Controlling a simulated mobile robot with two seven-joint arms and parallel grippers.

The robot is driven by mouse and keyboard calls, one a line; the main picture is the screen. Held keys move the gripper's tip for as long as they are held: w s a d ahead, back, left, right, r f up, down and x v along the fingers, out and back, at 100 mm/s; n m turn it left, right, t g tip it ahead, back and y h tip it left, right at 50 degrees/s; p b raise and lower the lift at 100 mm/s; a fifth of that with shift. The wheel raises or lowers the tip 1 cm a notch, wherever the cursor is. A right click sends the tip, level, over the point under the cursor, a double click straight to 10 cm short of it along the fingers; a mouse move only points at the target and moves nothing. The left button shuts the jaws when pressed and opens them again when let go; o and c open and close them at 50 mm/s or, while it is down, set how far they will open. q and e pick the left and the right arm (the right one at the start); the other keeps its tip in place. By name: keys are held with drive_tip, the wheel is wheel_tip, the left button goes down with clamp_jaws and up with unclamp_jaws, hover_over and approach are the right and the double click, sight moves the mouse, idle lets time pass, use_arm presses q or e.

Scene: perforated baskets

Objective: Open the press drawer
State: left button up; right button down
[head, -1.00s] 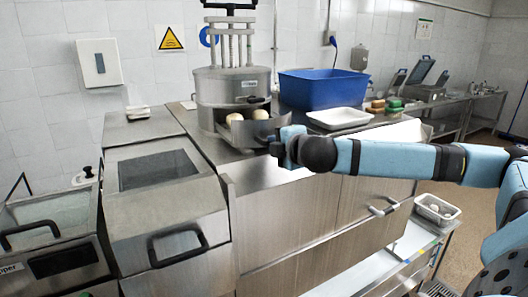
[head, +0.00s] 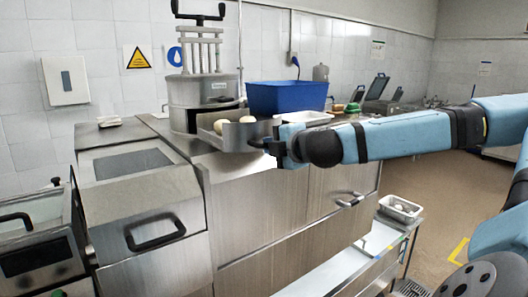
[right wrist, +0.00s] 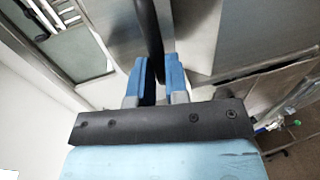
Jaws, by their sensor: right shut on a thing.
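The steel press (head: 197,95) stands on the counter at the back, with a column of rods and a black handle on top. Its drawer (head: 240,135) sticks out of its front toward me, with pale round balls (head: 221,126) inside. My right gripper (head: 275,147) is at the drawer's front. In the right wrist view its blue fingers (right wrist: 158,75) are shut on a dark bar, the drawer handle (right wrist: 148,28). In the head view the handle is mostly hidden by the gripper. My left gripper is not in view.
A blue bin (head: 287,98) and a white tray (head: 305,117) stand right of the press. A steel machine with a black handle (head: 155,232) is at left. A lower shelf holds a small white container (head: 400,208). Floor at right is clear.

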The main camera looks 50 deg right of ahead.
drive_tip(key=shift+s+a+f+b, duration=0.15)
drive_tip(key=shift+s+b, duration=0.1)
drive_tip(key=shift+s, duration=0.3)
drive_tip(key=shift+s+a+r+b, duration=0.15)
drive_tip(key=shift+s+b, duration=0.1)
drive_tip(key=shift+s, duration=0.3)
drive_tip(key=shift+f, duration=0.1)
drive_tip(key=c, duration=1.5)
unclamp_jaws()
drive_tip(key=o, duration=0.4)
drive_tip(key=shift+s, duration=0.2)
